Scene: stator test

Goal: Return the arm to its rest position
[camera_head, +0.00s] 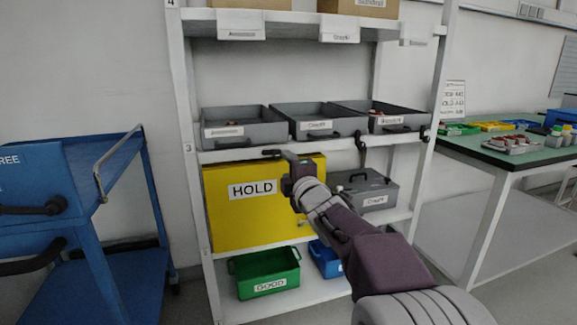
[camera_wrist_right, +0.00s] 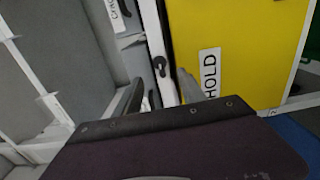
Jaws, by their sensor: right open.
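My right arm (camera_head: 375,255) reaches from the lower right of the head view toward the shelf. My right gripper (camera_head: 284,160) is at its far end, in front of the top edge of the yellow HOLD box (camera_head: 230,205), just below the row of grey trays. In the right wrist view the two fingers of the gripper (camera_wrist_right: 160,92) stand apart with nothing held between them. A shelf edge with a small black fitting lies beyond them, and the yellow HOLD box (camera_wrist_right: 240,45) is to the right. My left gripper is not in view.
The shelf rack (camera_head: 187,150) holds grey trays (camera_head: 243,133), a grey lidded case (camera_head: 372,195) and a green bin (camera_head: 264,273). A blue cart (camera_head: 105,200) stands at left, a green-topped table (camera_head: 520,155) at right. Floor between rack and table is clear.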

